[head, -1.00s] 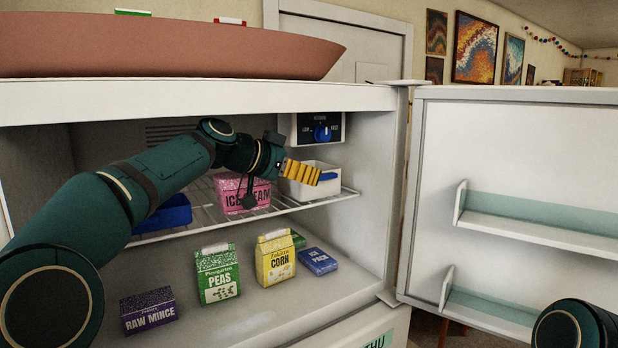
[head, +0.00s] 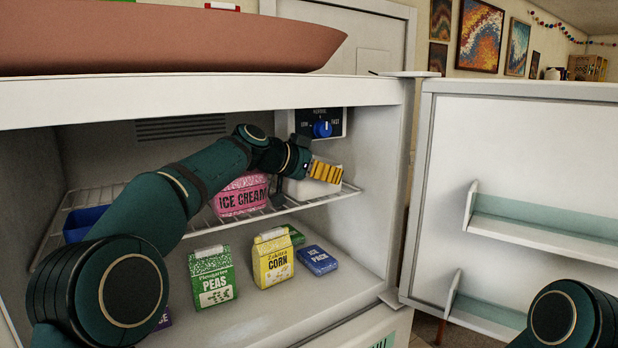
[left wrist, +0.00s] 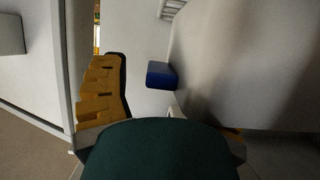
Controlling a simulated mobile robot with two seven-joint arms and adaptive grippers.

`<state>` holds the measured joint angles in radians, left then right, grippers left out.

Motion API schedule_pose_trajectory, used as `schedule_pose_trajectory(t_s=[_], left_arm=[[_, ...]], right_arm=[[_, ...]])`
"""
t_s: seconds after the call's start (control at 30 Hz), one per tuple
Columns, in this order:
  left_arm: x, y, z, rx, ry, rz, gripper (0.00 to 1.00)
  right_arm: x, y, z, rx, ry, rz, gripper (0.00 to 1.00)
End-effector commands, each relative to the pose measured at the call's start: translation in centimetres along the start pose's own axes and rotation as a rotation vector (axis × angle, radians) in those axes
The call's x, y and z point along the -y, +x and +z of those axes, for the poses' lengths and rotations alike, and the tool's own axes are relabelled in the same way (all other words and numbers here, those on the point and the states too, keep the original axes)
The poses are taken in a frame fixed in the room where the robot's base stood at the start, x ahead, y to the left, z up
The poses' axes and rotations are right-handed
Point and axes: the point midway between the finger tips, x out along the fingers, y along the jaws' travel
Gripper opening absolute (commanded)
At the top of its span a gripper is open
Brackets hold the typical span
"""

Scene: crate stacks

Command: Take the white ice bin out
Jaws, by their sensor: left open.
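The white ice bin (head: 304,190) sits at the right end of the wire shelf inside the freezer, partly hidden by my left gripper. My left gripper (head: 327,172) is at the bin's upper right part in the head view, with yellow fingers pointing right. It is open; whether it touches the bin I cannot tell. In the left wrist view one yellow finger (left wrist: 103,92) shows at left and only a bit of the other at lower right. My right gripper is out of view.
A pink ice cream tub (head: 241,197) stands just left of the bin, behind my left arm. A control box with a blue knob (head: 322,129) hangs above the bin. Below are peas (head: 212,278), corn (head: 273,259) and an ice pack (head: 318,260). The door (head: 540,160) stands open at right.

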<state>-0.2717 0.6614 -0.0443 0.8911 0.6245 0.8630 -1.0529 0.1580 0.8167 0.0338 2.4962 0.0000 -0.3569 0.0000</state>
Motion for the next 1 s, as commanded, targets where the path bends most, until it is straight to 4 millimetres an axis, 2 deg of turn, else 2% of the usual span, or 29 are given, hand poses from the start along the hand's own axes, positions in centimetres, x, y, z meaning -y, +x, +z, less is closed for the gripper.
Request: schedule_pose_trajectory(t_s=[0.3, 0.47, 0.5, 1.0], left_arm=[[0.03, 0.46, 0.05, 0.0, 0.0, -0.001, 0.59], [0.02, 0.46, 0.04, 0.0, 0.0, -0.001, 0.03], [0.01, 0.45, 0.04, 0.0, 0.0, -0.001, 0.0], [0.0, 0.43, -0.03, 0.0, 0.001, -0.001, 0.0]], right_arm=[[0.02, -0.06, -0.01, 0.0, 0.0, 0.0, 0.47], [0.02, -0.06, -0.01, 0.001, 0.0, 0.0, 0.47], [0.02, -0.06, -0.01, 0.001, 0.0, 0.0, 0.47], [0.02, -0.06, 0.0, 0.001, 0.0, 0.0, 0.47]])
